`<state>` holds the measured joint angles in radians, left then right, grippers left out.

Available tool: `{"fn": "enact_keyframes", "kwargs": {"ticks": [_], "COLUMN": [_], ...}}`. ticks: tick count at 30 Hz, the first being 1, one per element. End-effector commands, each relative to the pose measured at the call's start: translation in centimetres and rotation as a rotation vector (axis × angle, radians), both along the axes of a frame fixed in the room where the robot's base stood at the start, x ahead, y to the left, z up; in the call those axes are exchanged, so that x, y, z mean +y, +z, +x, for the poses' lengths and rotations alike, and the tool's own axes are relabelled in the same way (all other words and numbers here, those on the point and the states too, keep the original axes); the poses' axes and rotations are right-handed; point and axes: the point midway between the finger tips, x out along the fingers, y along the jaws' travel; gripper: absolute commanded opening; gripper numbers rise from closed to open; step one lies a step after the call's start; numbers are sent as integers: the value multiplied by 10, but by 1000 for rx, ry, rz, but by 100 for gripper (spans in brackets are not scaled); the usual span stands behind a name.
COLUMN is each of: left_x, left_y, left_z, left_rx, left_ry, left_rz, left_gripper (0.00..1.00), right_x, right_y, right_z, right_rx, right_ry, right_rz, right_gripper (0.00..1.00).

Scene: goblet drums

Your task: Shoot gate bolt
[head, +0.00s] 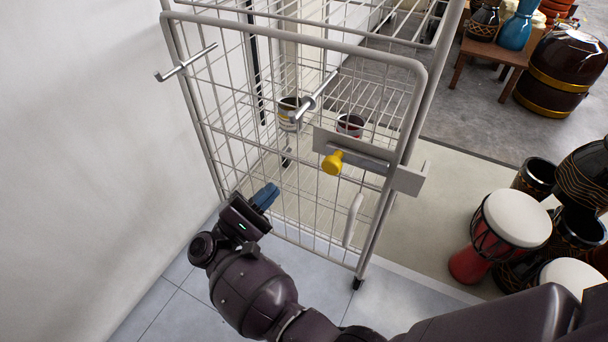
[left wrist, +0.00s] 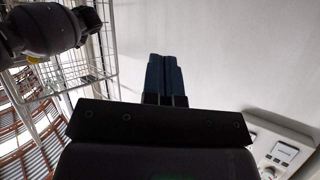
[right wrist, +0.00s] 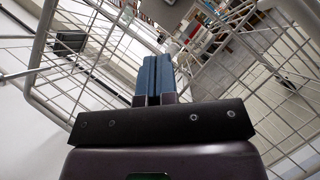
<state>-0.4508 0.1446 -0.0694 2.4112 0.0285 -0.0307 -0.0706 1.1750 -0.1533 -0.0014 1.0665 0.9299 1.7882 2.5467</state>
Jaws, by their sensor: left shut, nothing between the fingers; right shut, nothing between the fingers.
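The wire gate (head: 290,200) stands upright at the front of the cage in the head view. Its bolt has a yellow knob (head: 333,162) on a grey plate (head: 355,150) near the gate's right edge. A catch plate (head: 408,180) sits on the right post; I cannot tell whether the bolt enters it. My right gripper (head: 265,197) is shut and empty, in front of the gate, left of and below the knob. It also shows shut in the right wrist view (right wrist: 154,75). My left gripper (left wrist: 163,72) is shut and empty by a white wall, outside the head view.
Two cans (head: 289,112) (head: 350,125) stand on a wire shelf inside the cage. Pegs (head: 186,63) stick out from the gate. A white handle (head: 352,220) is below the bolt. Goblet drums (head: 515,220) crowd the right. A white wall (head: 90,150) closes the left.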

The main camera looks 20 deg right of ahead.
Motion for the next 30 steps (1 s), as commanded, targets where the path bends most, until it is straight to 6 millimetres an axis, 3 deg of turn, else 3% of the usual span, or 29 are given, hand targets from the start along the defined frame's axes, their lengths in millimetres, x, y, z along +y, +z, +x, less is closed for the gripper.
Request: {"fn": "enact_keyframes", "kwargs": {"ticks": [2, 12, 24, 30], "left_x": [0, -1, -1, -1], "left_y": [-5, -4, -3, -3], "left_z": [-1, 3, 4, 4], "left_rx": [2, -26, -29, -29], "left_ry": [-2, -7, -7, -7], "left_rz": [0, 2, 2, 2], "left_gripper": [0, 0, 0, 0], "right_x": [11, 36, 36, 25], "right_y": [-10, -9, -7, -4], "right_z": [1, 3, 4, 5], "right_rx": [-72, -280, -291, -293], "right_ry": [-15, -65, -67, -69], "right_rz": [51, 152, 154, 151], "right_gripper": [0, 0, 0, 0]}}
